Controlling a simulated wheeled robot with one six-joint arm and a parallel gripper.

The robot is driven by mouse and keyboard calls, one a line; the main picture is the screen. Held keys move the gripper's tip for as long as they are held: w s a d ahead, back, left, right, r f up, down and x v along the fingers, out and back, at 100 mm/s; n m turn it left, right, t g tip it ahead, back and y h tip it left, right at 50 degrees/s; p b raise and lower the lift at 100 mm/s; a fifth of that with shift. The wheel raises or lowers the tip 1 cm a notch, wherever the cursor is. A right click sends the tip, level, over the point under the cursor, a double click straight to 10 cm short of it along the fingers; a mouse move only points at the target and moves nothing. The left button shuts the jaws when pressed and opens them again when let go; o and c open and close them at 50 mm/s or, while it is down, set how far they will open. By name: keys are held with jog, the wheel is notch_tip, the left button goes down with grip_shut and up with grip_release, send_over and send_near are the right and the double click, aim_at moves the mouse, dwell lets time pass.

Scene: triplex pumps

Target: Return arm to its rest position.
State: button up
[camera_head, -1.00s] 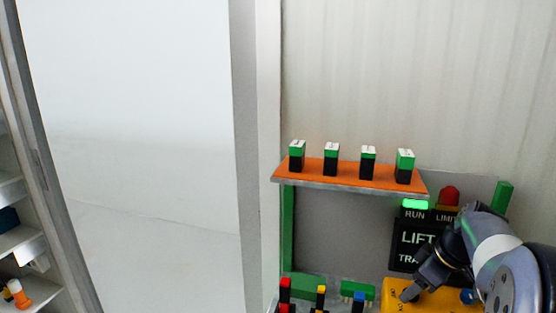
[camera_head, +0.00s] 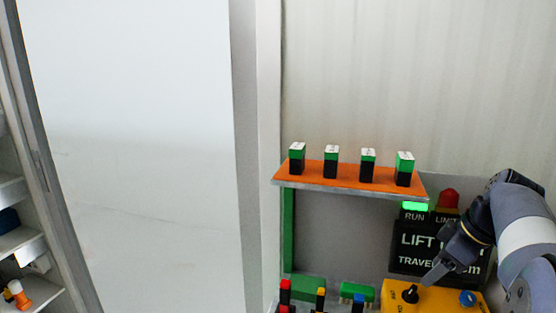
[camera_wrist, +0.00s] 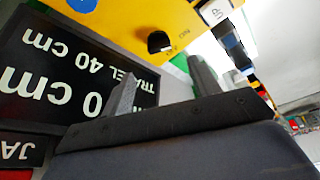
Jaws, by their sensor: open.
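My gripper (camera_head: 436,272) is at the lower right in the head view, just above and beside the black knob (camera_head: 410,293) on the yellow control box (camera_head: 440,299). In the wrist view my gripper (camera_wrist: 163,82) shows two grey fingers spread apart with nothing between them. The knob (camera_wrist: 159,41) shows beyond the fingertips, apart from them. My arm is bent and reaches in from the right edge. It covers part of the black LIFT/TRAVEL sign (camera_head: 412,246).
An orange shelf (camera_head: 330,175) with several green-and-black blocks stands left of my arm. A green RUN lamp (camera_head: 414,206) is lit beside a red LIMIT lamp (camera_head: 448,199). A blue button (camera_head: 467,298) is on the yellow box. Small coloured pieces stand at the bottom. The wall above is clear.

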aim_at(412, 289)
jog(key=x, duration=0.8)
jog(key=shift+f, duration=0.1)
jog(key=shift+s+m+t+h, duration=0.1)
jog(key=shift+m+t+h, duration=0.2)
jog(key=shift+m, duration=0.6)
jog(key=m+h, duration=0.1)
jog(key=m, duration=0.3)
jog(key=shift+a+t, duration=0.15)
jog(key=shift+t, duration=0.15)
jog(key=shift+a+m+h, duration=0.1)
jog(key=shift+m+h, duration=0.6)
jog(key=shift+m, duration=0.9)
jog(key=shift+a+m+h, duration=0.1)
jog(key=shift+m+h, duration=0.6)
jog(key=shift+m, duration=0.9)
jog(key=v, duration=1.1)
jog(key=shift+p, duration=0.35)
